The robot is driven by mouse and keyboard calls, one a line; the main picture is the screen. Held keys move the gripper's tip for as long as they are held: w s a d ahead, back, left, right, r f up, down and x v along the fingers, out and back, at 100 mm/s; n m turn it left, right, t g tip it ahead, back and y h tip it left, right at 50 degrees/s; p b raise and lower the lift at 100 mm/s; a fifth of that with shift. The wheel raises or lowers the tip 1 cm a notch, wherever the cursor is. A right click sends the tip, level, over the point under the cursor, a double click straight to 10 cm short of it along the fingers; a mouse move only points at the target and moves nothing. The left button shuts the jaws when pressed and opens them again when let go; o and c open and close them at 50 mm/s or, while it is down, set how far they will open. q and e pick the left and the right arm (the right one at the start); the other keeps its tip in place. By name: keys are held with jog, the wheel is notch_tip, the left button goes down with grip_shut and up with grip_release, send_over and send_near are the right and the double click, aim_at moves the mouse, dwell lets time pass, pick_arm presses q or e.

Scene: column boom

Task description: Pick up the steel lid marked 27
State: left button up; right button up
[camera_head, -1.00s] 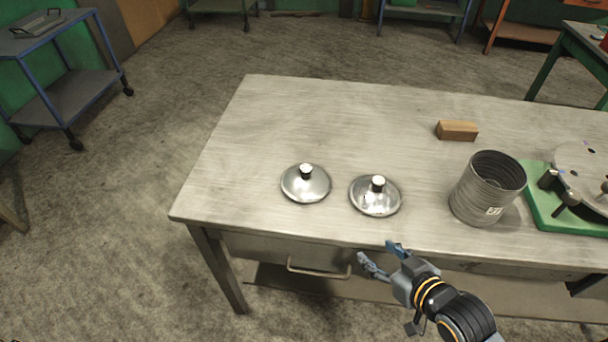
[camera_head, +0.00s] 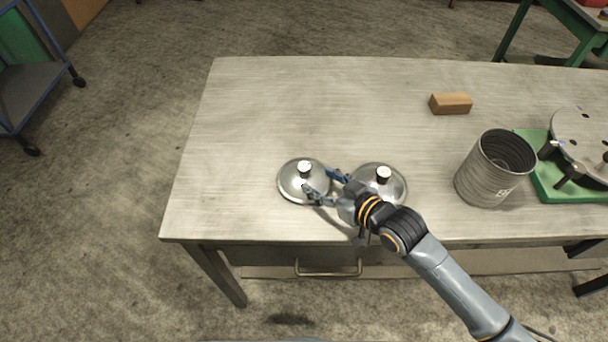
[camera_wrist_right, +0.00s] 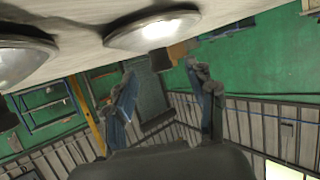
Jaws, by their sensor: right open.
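Two round steel lids with upright knobs lie side by side on the table, the left lid (camera_head: 291,188) and the right lid (camera_head: 397,187). I cannot read a 27 on either knob. My right gripper (camera_head: 321,183) is open, its fingers reaching over the near right side of the left lid, short of its knob (camera_head: 305,167). My right wrist partly hides the right lid. The right wrist view is upside down; the left lid (camera_wrist_right: 150,33) shows ahead of the open fingers (camera_wrist_right: 164,80), and the right lid (camera_wrist_right: 22,62) is at the left edge. My left gripper is not visible.
The steel table (camera_head: 260,110) is clear behind and left of the lids. A ribbed metal canister (camera_head: 483,180) stands to the right, beside a green base (camera_head: 540,180) with a round plate. A wooden block (camera_head: 450,104) lies farther back.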

aim_at(309, 172)
jog(key=shift+w+a+f, duration=0.2)
jog(key=shift+w+a, duration=0.15)
jog(key=shift+w, duration=0.1)
jog(key=shift+w+a+f, duration=0.15)
jog(key=shift+w+a, duration=0.05)
jog(key=shift+w+a+f+p, duration=0.15)
jog(key=shift+w+a+p, duration=0.55)
jog(key=shift+w, duration=0.35)
jog(key=shift+x, duration=1.15)
jog(key=shift+w+a+f, duration=0.1)
jog(key=shift+f, duration=0.1)
jog(key=shift+c, duration=0.4)
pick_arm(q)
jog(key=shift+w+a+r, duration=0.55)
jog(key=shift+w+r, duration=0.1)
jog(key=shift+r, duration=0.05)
pick_arm(e)
grip_shut()
